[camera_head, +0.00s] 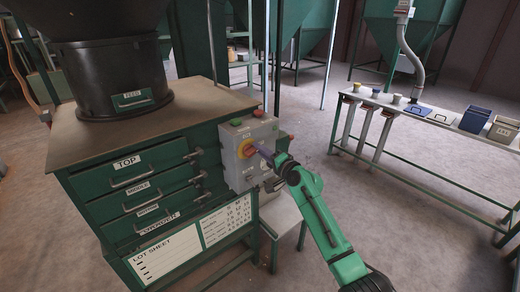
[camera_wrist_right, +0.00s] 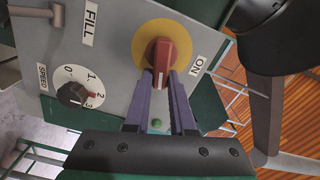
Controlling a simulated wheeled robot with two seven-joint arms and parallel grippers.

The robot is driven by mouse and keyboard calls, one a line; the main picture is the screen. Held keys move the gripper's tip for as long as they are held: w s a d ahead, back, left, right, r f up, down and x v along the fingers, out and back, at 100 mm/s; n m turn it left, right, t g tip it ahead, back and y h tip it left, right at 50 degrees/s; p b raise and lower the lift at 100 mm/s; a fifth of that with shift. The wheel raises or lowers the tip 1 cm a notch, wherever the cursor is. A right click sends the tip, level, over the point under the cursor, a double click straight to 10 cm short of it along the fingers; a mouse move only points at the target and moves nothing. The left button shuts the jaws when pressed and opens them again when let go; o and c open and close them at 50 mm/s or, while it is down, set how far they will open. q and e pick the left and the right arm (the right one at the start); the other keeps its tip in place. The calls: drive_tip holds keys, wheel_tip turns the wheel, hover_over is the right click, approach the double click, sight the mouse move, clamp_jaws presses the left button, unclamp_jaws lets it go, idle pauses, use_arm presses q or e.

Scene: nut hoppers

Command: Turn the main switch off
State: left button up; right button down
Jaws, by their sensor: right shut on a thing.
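The main switch is a red rotary knob (camera_wrist_right: 166,62) on a yellow round plate (camera_wrist_right: 185,42), with an ON label beside it. It sits on the face of the grey control box (camera_head: 235,158), where the yellow plate (camera_head: 243,147) shows partly behind my gripper. My right gripper (camera_head: 262,150) reaches the box from the right. In the wrist view my right gripper (camera_wrist_right: 163,84) has its two purple fingers closed on the near end of the knob. The knob's exact setting is hard to read. My left gripper is not in view.
A green drawer cabinet (camera_head: 120,215) stands left of the box, carrying a dark hopper (camera_head: 110,60). A bench with bins (camera_head: 475,119) is at right. Open floor lies between.

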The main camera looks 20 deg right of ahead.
drive_tip(key=shift+a+f+m, duration=0.15)
drive_tip(key=shift+f+m, duration=0.25)
drive_tip(key=shift+m, duration=0.4)
drive_tip(key=shift+a+f+m, duration=0.1)
drive_tip(key=shift+f+m, duration=0.3)
drive_tip(key=shift+m, duration=0.4)
drive_tip(key=shift+s+p, duration=0.1)
drive_tip(key=shift+p, duration=0.2)
drive_tip(key=c, duration=0.8)
unclamp_jaws()
drive_tip(key=shift+r, duration=0.1)
drive_tip(key=shift+o, duration=0.2)
drive_tip(key=shift+r, duration=0.2)
drive_tip(key=shift+d, duration=0.1)
